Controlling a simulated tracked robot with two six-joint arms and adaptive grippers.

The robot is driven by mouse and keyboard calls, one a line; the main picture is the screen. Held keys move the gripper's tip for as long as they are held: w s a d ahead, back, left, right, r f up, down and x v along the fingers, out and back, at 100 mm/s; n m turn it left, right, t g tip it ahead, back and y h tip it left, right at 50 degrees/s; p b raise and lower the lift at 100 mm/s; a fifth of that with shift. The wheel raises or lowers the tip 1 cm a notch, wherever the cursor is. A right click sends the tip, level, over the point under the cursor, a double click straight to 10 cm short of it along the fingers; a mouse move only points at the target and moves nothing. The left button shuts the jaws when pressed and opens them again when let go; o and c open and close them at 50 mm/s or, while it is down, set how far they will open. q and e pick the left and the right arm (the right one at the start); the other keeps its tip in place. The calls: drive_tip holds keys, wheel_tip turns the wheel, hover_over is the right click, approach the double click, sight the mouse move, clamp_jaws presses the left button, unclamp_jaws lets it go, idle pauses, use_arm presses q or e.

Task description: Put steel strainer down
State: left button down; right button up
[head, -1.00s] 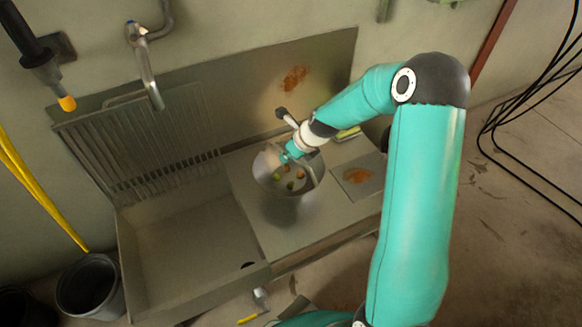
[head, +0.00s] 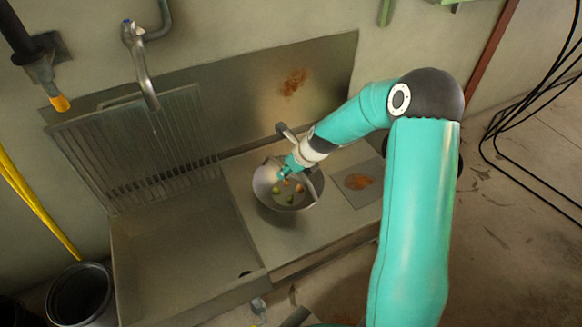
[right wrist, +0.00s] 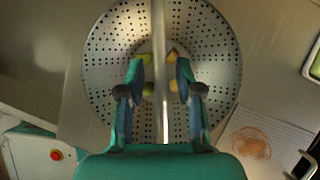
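The steel strainer (head: 262,193) is a perforated bowl with an arched bar handle and several small green and orange fruits inside. It appears to rest upright on the steel counter (head: 300,232) right of the sink. My right gripper (head: 287,170) is over the bowl. In the right wrist view, the strainer (right wrist: 105,75) fills the middle and its handle (right wrist: 158,25) runs between the fingertips of my right gripper (right wrist: 160,68). A gap shows on both sides of the handle, so the fingers are apart around it. My left gripper is not in view.
The sink basin (head: 180,255) lies left of the strainer, with a slatted rack (head: 130,150) behind it and a tap (head: 145,75) above. A rust-stained plate (head: 345,192) lies right of the strainer. A dark bucket (head: 80,295) stands at lower left.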

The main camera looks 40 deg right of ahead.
drive_tip(key=p+v, duration=0.5)
drive_tip(key=v, duration=0.7)
drive_tip(key=shift+w, duration=0.1)
